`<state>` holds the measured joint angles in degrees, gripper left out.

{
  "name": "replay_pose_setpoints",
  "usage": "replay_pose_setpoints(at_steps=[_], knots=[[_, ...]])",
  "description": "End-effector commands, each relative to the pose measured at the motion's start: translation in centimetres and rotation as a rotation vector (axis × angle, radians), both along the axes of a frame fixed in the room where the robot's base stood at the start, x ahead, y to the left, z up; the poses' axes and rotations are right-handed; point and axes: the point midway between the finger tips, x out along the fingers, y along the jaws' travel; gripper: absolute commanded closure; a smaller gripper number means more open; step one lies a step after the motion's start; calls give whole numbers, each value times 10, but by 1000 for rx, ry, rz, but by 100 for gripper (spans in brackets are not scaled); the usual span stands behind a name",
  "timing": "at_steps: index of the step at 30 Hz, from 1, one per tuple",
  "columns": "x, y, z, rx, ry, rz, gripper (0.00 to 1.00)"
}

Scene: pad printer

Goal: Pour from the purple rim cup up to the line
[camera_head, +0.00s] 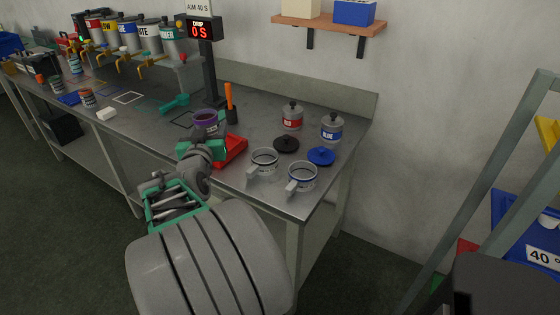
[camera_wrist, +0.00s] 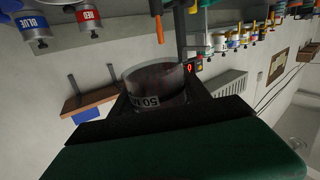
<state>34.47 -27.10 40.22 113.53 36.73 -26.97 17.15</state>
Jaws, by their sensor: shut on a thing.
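The purple rim cup (camera_head: 207,117) is in my gripper (camera_head: 202,149), above the middle of the bench, and looks roughly upright in the head view. In the wrist view the cup (camera_wrist: 155,84) is a see-through vessel with a dark inside and a white label that reads upside down. I cannot make out a fill line or level. The clear handled cups with a dark rim (camera_head: 264,161) and a blue rim (camera_head: 301,176) stand at the bench's near right.
A red tray (camera_head: 234,148) lies beside my gripper. A black lid (camera_head: 286,144), a blue lid (camera_head: 321,156), and RED (camera_head: 292,117) and BLUE (camera_head: 331,128) cans are to the right. An orange-handled tool (camera_head: 229,98) and a timer post reading 0 S (camera_head: 200,31) stand behind.

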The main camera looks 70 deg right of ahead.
Motion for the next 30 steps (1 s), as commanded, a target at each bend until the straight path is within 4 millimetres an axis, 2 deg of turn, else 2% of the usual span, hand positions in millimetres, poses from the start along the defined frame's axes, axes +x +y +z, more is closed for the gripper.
replay_pose_setpoints(at_steps=[1, 3, 6, 9, 12, 16, 30], knots=[[-24, -24, -25, -2, 3, -85, 94], [-59, -54, -37, -3, 10, -203, 94], [-109, -86, -49, -2, 17, -360, 94], [-148, -105, -57, -1, 23, -476, 94], [-173, -114, -59, 0, 27, -546, 94], [-183, -117, -57, 1, 30, -576, 94], [-179, -115, -59, 2, 43, -519, 94]])
